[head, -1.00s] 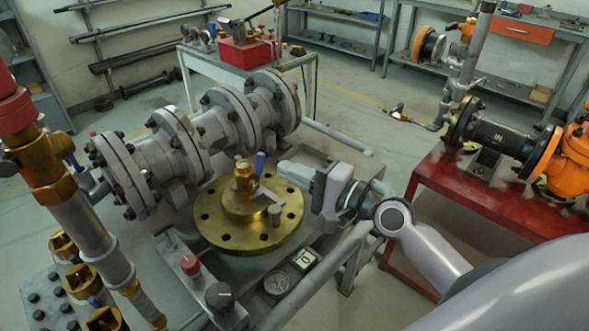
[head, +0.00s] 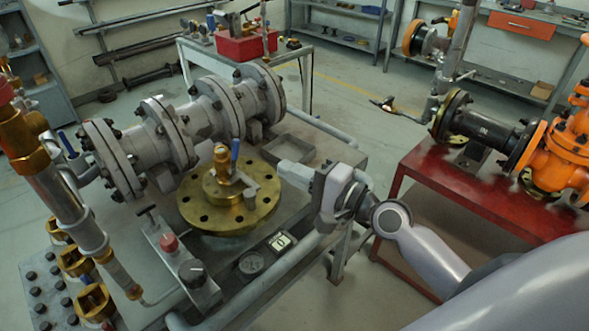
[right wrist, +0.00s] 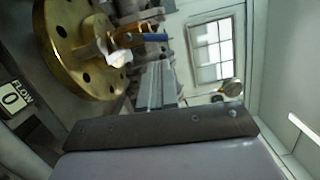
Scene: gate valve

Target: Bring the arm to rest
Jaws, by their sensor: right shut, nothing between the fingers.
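My right gripper (head: 284,168) is shut and empty. In the head view it shows at the right edge of the steel bench, its fingers pointing left. The brass flange (head: 190,206) lies flat on the bench, left of the fingertips. A small brass valve (head: 221,160) with a blue lever (head: 235,149) stands on it. The fingers look apart from both. In the right wrist view the flange (right wrist: 60,40) is at the upper left, with the blue lever (right wrist: 152,37) beside it. My left gripper is not in view.
A grey flanged pipe valve (head: 205,118) lies behind the brass flange. A red table (head: 405,175) with an orange valve (head: 560,145) stands to the right. Open floor lies between bench and table.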

